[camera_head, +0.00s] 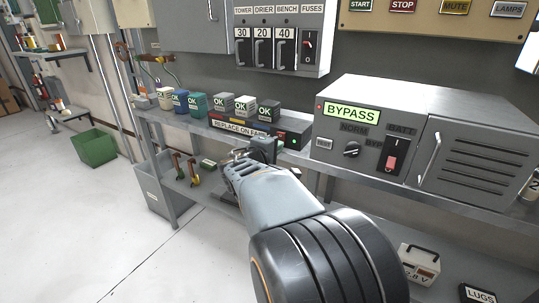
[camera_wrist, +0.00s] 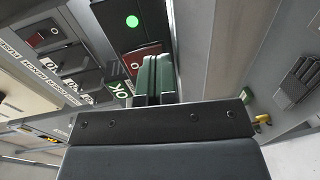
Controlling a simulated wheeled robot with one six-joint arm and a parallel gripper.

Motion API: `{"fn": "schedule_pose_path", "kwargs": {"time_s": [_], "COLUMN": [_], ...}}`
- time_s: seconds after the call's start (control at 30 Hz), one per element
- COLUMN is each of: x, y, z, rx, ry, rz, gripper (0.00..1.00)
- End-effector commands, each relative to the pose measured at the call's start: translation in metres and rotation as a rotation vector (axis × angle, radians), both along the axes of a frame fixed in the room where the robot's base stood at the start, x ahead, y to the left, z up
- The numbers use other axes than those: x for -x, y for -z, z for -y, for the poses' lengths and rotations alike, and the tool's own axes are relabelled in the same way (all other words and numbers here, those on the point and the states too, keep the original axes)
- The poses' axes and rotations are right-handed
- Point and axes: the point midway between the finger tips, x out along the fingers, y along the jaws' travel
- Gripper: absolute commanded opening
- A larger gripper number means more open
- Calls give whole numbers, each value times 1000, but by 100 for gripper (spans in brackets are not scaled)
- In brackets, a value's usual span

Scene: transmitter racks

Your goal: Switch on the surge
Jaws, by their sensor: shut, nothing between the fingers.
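The surge unit (camera_head: 216,123) is a long dark strip on the shelf, with a "REPLACE ON FAIL" label and a row of modules marked OK. At its right end is a red rocker switch (camera_head: 281,136) beside a lit green lamp (camera_head: 292,141). In the wrist view the rocker (camera_wrist: 146,57) shows an "O" mark and the green lamp (camera_wrist: 132,21) glows. My gripper (camera_head: 266,146) is shut and empty, in front of the rocker. Its fingertips (camera_wrist: 157,62) overlap the rocker's lower edge in the wrist view; I cannot tell whether they touch it.
A grey cabinet (camera_head: 460,120) with a lit BYPASS display stands close to the right. A fuse box (camera_head: 285,25) hangs above. The shelf edge (camera_head: 300,158) is beneath my gripper. A green bin (camera_head: 94,147) stands on the open floor at left.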

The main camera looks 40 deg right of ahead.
Motion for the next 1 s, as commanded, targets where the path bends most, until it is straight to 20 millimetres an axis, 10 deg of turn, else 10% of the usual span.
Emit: {"fn": "schedule_pose_path", "kwargs": {"time_s": [0.6, 1.0], "x": [25, 33], "y": [11, 16], "z": [-100, -129], "rx": [0, 0], "ry": [3, 7], "rz": [0, 1], "gripper": [0, 0]}}
